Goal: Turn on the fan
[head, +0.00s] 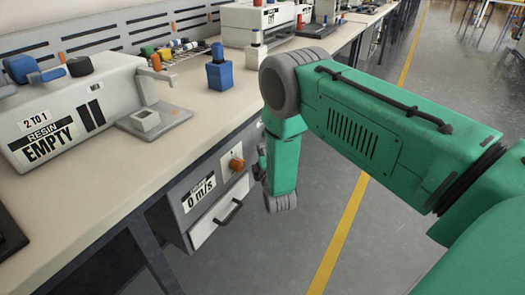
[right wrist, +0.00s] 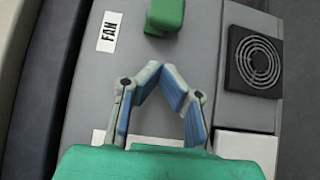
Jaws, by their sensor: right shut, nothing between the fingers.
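In the right wrist view a white FAN label (right wrist: 108,31) lies on a grey panel, with a green block-shaped part (right wrist: 165,16) to its right that looks like a switch. A black round-grilled fan (right wrist: 256,62) is at the upper right. My right gripper (right wrist: 162,72) has its blue-padded fingertips together and empty, a little below the green part in the picture. Whether they touch it, I cannot tell. In the head view my green right arm hides most of that gripper, beside the under-table unit (head: 203,193) reading 0 m/s. My left gripper is not in view.
On the table (head: 95,185) stand a resin machine (head: 75,110) marked EMPTY and a blue bottle-like container (head: 219,75). Open floor (head: 375,240) lies to the right.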

